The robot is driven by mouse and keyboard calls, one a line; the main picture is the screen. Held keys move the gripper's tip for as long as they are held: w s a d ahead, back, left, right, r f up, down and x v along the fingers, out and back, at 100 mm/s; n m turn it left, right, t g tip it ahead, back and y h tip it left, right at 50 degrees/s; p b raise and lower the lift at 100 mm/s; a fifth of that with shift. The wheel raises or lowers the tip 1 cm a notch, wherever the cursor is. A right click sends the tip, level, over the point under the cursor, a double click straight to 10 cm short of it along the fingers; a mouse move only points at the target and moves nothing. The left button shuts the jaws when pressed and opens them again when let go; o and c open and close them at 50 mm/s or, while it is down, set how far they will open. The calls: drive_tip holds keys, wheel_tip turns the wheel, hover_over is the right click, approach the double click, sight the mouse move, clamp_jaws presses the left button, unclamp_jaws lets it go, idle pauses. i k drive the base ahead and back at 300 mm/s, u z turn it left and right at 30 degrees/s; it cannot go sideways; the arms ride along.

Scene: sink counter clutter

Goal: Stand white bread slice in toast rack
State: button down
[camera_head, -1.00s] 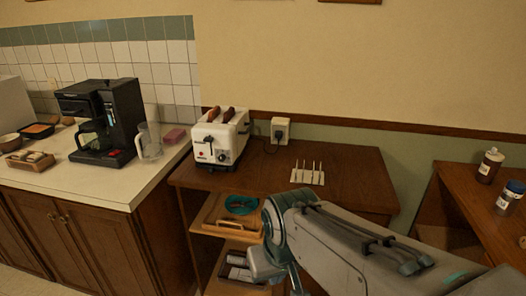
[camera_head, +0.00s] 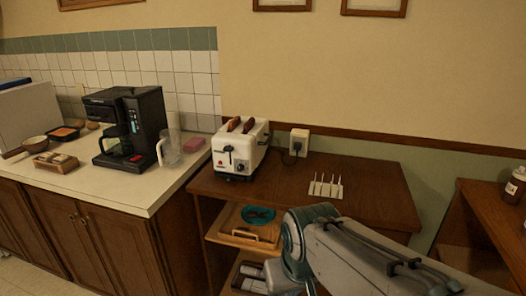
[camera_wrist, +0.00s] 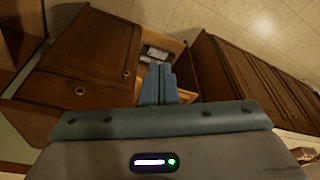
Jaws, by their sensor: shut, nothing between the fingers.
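The toast rack (camera_head: 325,188) is a small white base with several upright prongs on the wooden cabinet top, and no slice shows in it. Two brown slices (camera_head: 241,125) stick up from the slots of the white toaster (camera_head: 240,150), left of the rack. I cannot make out a clearly white bread slice. A small wooden holder (camera_head: 55,163) with pale items sits on the left counter; I cannot tell what they are. In the wrist view my gripper (camera_wrist: 157,84) is shut and empty, pointing toward the cabinets and floor, away from the rack.
A black coffee maker (camera_head: 130,128) and a glass jug (camera_head: 170,148) stand on the left counter (camera_head: 125,190). A wooden tray with a teal item (camera_head: 258,215) lies on the shelf below the toaster. The cabinet top right of the rack (camera_head: 380,195) is clear.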

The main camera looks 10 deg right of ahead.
sight(319, 189)
drive_tip(key=k, duration=0.55)
drive_tip(key=u, duration=0.65)
drive_tip(key=i, duration=1.6)
drive_tip(key=z, duration=0.5)
